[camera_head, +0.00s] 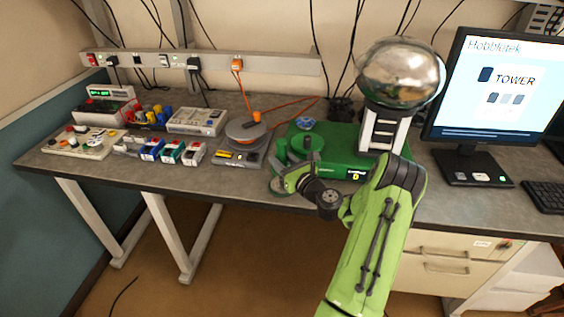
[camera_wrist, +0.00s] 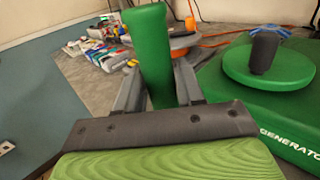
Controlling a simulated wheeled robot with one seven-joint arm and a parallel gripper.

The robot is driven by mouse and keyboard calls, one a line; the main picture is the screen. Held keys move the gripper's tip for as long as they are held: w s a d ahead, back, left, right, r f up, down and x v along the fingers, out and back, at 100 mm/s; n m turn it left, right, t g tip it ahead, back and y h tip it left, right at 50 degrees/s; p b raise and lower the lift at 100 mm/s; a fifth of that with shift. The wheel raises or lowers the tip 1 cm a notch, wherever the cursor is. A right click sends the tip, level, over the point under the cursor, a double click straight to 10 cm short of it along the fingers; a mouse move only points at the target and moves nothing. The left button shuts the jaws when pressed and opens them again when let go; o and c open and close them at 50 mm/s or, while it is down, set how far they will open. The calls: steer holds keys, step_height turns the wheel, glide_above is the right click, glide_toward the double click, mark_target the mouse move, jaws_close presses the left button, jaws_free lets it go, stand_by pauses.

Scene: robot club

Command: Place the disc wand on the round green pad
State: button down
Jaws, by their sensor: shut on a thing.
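My gripper (camera_wrist: 158,88) is shut on a green cylinder (camera_wrist: 148,45), which looks like the handle of the disc wand. It stands nearly upright between the fingers in the wrist view; its lower end is hidden. In the head view my gripper (camera_head: 283,176) is at the table's front edge, left of the green generator base. A round green pad (camera_wrist: 248,75) lies on that base (camera_wrist: 285,108), right of my gripper in the wrist view. A dark upright stub (camera_wrist: 264,50) stands on the pad. The pad also shows in the head view (camera_head: 303,160).
A silver sphere (camera_head: 400,72) on a white column stands on the base. A monitor (camera_head: 497,85) is to the right. A grey round device (camera_head: 247,132) with an orange plug, cables and several small boxes are to the left.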

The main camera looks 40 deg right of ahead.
steer(key=shift+f, duration=0.1)
steer(key=c, duration=0.7)
jaws_free()
